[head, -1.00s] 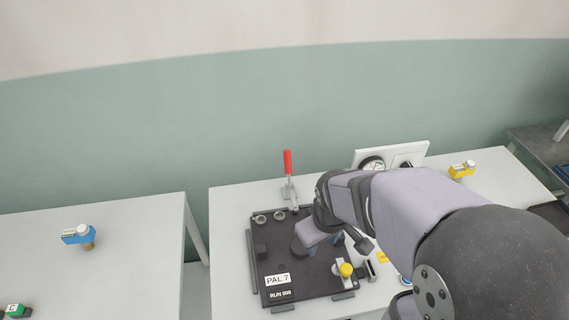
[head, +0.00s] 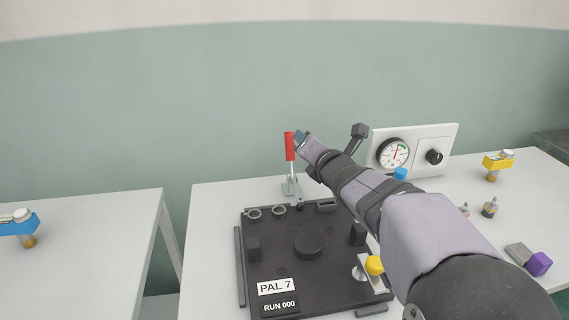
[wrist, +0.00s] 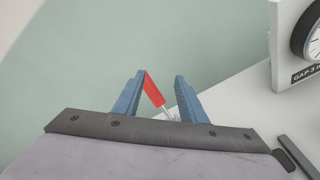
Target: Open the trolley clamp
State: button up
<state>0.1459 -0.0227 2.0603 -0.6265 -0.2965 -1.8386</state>
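The trolley clamp (head: 291,188) stands at the back edge of the black pallet marked PAL 7, with its red handle (head: 290,146) pointing upright. In the wrist view the red handle (wrist: 154,89) appears between the two blue fingers, nearer the left one, and looks tilted there. My gripper (wrist: 161,82) is open, its fingers apart. In the head view my gripper (head: 300,138) is right beside the upper part of the handle, on its right. I cannot tell whether a finger touches the handle.
The black pallet (head: 276,277) lies on the white table, with a yellow knob (head: 374,265) at its right front. A white gauge panel (head: 414,148) stands to the right of my arm. A second table (head: 90,255) with a blue part (head: 18,224) is at left.

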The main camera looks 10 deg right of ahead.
aim_at(291, 145)
jog(key=a+n+y+b, duration=0.1)
jog(key=n+b, duration=0.1)
jog(key=n, duration=0.1)
jog(key=w+a+f+n+t+b, duration=0.1)
jog(key=n+b, duration=0.1)
jog(key=n, duration=0.1)
jog(key=w+a+f+n+t+y+b, duration=0.1)
jog(key=n+b, duration=0.2)
jog(key=shift+w+f+y, duration=0.1)
jog(key=shift+f+y, duration=0.15)
jog(key=shift+y, duration=0.05)
jog(key=w+a, duration=0.1)
jog(key=w, duration=0.6)
jog(key=shift+p, duration=0.4)
jog(key=shift+a, duration=0.1)
jog(key=shift+w, duration=0.1)
grip_shut()
